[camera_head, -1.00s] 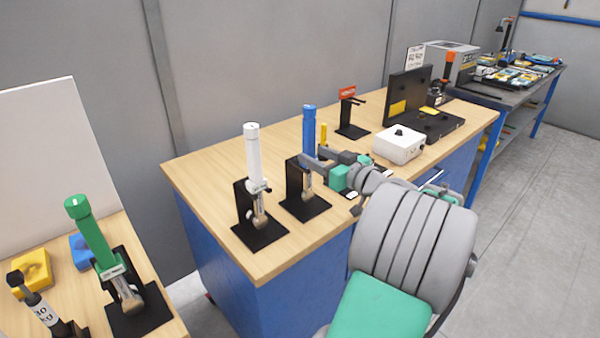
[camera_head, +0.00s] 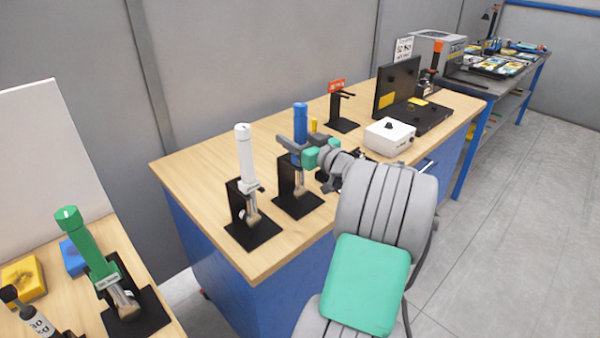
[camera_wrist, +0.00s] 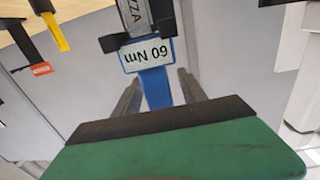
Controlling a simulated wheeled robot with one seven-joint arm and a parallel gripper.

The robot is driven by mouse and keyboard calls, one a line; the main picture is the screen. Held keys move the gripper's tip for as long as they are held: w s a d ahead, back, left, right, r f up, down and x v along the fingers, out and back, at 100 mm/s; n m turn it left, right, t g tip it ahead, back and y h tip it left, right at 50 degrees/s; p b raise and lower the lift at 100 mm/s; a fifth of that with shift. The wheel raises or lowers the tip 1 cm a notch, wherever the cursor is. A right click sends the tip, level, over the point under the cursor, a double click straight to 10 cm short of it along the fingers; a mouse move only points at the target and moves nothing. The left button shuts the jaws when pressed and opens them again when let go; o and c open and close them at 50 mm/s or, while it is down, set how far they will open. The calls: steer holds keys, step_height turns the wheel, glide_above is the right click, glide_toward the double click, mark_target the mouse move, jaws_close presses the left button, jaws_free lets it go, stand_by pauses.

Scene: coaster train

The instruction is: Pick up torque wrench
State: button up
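A blue torque wrench (camera_head: 300,120) stands upright in a black stand (camera_head: 300,200) on the wooden bench top. In the wrist view its blue body (camera_wrist: 156,90) carries a label (camera_wrist: 146,54) reading 60 Nm, upside down. My gripper (camera_head: 292,147) is at the wrench, with its fingers open on either side of the blue body in the wrist view. Contact cannot be told. A white torque wrench (camera_head: 245,155) stands in its own stand to the left. A green one (camera_head: 85,240) leans in a stand on the nearer left bench.
A small yellow item (camera_head: 314,125) stands just behind the blue wrench. The bench top's left rear is clear.

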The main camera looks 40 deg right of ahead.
jaws_close()
stand_by(0.3)
stand_by(0.8)
steer(key=shift+r, duration=0.1)
